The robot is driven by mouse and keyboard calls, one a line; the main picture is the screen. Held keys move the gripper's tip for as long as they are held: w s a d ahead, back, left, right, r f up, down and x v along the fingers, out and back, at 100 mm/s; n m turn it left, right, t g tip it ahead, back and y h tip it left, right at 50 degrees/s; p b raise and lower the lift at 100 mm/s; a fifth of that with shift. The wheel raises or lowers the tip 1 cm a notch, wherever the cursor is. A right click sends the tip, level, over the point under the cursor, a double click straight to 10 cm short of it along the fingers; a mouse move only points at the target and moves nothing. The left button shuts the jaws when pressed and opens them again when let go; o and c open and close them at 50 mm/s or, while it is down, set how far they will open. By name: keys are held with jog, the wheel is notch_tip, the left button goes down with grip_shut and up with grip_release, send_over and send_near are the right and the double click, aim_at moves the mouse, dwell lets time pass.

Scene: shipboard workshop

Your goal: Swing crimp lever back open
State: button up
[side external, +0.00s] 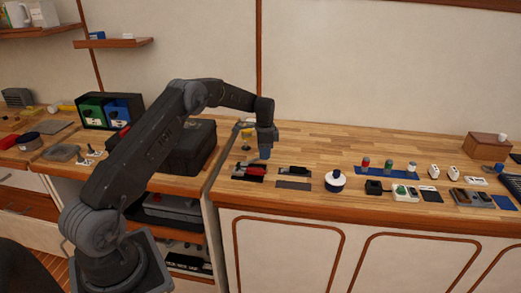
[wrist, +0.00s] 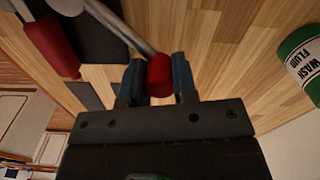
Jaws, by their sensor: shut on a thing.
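The crimp lever shows in the wrist view as a grey metal bar (wrist: 122,26) that runs from the upper left and ends in a red knob (wrist: 159,72). My gripper (wrist: 158,84) has its two blue fingertips on either side of that knob and is shut on it. In the side view my gripper (side external: 265,153) points down at the bench, near its left end; the knob cannot be made out there. The lever's pivot is out of the wrist view.
In the wrist view, a red grip (wrist: 52,45) lies left of the lever, and a green-capped wash fluid bottle (wrist: 303,62) is at the right. In the side view, a white pot (side external: 335,182) and several small parts stand right of my gripper. A black case (side external: 190,150) is at the left.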

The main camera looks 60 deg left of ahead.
jog(key=shift+s+d+m, duration=0.1)
jog(key=shift+d+m, duration=0.8)
jog(key=shift+m, duration=0.2)
jog(key=o, duration=0.9)
notch_tip(320, 180, up, 14)
